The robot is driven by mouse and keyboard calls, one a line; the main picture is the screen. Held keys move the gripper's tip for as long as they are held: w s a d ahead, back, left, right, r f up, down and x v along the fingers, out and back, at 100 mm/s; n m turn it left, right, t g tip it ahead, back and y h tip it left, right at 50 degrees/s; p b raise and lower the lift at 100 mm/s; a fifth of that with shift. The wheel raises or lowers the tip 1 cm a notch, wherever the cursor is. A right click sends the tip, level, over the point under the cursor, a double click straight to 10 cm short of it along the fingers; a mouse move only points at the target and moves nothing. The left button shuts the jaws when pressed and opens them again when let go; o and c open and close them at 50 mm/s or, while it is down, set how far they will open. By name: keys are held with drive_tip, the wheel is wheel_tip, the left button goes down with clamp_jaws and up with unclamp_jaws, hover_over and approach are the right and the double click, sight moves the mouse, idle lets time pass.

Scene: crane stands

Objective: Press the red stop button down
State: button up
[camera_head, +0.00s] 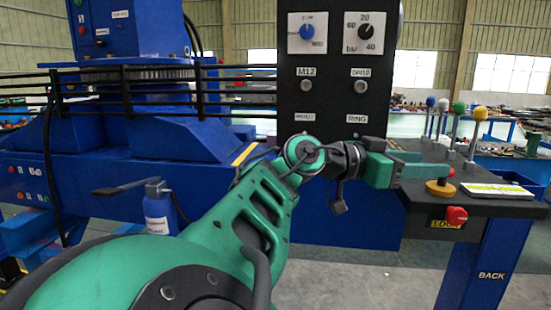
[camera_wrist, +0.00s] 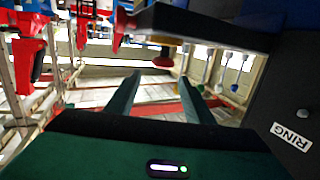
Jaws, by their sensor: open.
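The stop button's red cap (camera_wrist: 163,62) shows in the wrist view, which is turned upside down, below the dark console plate. It appears just beyond and between my fingertips. In the head view its yellow base (camera_head: 440,187) stands on the console top, and my green finger hides most of the red cap. My gripper (camera_head: 445,170) points right, close to the button and apparently above the base. In the wrist view my gripper (camera_wrist: 160,78) has its two fingers apart with nothing between them. I cannot tell whether a finger touches the cap.
A red knob (camera_head: 456,214) is on the console's front beside a yellow lock label (camera_head: 445,224). Several ball-topped levers (camera_head: 472,135) stand behind the button. A white pad (camera_head: 497,190) lies to its right. A dark upright panel (camera_head: 335,95) with dials rises behind my wrist.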

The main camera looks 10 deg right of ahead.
drive_tip(key=a+f+h, duration=0.1)
drive_tip(key=a+f, duration=0.1)
drive_tip(key=a, duration=0.2)
drive_tip(key=d, duration=0.3)
drive_tip(key=w+d, duration=0.1)
drive_tip(key=d, duration=0.7)
drive_tip(key=shift+w, duration=0.15)
drive_tip(key=shift+c, duration=0.2)
clamp_jaws()
drive_tip(key=shift+a+f+n+t, duration=0.1)
drive_tip(key=shift+f+n+t, duration=0.25)
drive_tip(key=shift+f, duration=0.65)
drive_tip(key=shift+o, duration=0.2)
unclamp_jaws()
drive_tip(key=shift+w, duration=0.15)
